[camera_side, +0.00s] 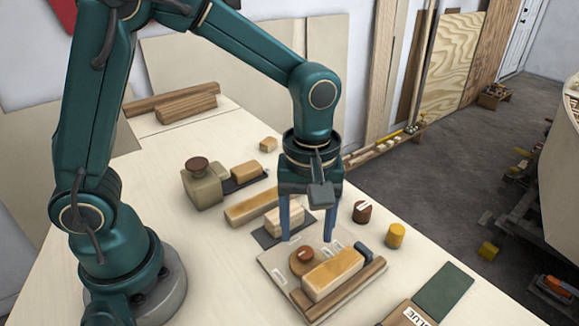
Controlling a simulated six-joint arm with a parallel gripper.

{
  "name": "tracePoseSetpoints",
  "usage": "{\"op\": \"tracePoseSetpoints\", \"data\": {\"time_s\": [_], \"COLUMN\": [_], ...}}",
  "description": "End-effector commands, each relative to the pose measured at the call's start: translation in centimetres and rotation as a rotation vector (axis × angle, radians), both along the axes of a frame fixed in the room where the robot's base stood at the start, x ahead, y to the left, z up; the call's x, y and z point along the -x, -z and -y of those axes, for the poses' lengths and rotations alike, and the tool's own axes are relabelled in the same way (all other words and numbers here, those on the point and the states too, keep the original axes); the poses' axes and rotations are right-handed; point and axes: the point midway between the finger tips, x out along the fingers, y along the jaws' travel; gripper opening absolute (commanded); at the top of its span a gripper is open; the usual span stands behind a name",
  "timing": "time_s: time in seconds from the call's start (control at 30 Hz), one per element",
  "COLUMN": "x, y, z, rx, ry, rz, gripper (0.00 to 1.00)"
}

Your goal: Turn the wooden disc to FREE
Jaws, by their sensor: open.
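The wooden disc (302,262) is a small round brown piece on a pale board (276,262) on the table. A small light mark shows on its top, but I cannot read any lettering. Small pale labels sit on the board around it. My gripper (308,238) points down above the far side of the board, its two blue fingers apart with nothing held between them. The fingers are behind and above the disc in this view. A light wooden block (332,274) lies just in front of the disc and hides part of its near side.
A brown strip (345,290) runs along the board's near edge. A dark red knob-like cylinder (362,212) and a yellow cylinder (395,236) stand at the right. Stacked pale blocks (284,220) on a dark mat stand behind. A green pad (443,291) lies at the front right.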

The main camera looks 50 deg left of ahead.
Motion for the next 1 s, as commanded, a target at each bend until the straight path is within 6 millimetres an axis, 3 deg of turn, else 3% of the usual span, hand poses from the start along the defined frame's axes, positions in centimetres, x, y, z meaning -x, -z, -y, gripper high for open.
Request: {"op": "tracePoseSetpoints", "data": {"time_s": [0.3, 0.6, 0.63, 0.8, 1.0], "x": [0.1, 0.0, 0.0, 0.1, 0.1], "y": [3.6, 4.0, 4.0, 3.9, 3.9], "z": [-0.1, -0.1, -0.1, -0.1, -0.1], "rx": [-0.002, 0.0, 0.0, 0.0, -0.001], "ry": [0.0, 0.0, 0.0, 0.0, 0.005], "rz": [-0.002, 0.001, 0.001, 0.001, 0.001], "gripper": [0.64, 0.64, 0.6, 0.0, 0.0]}}
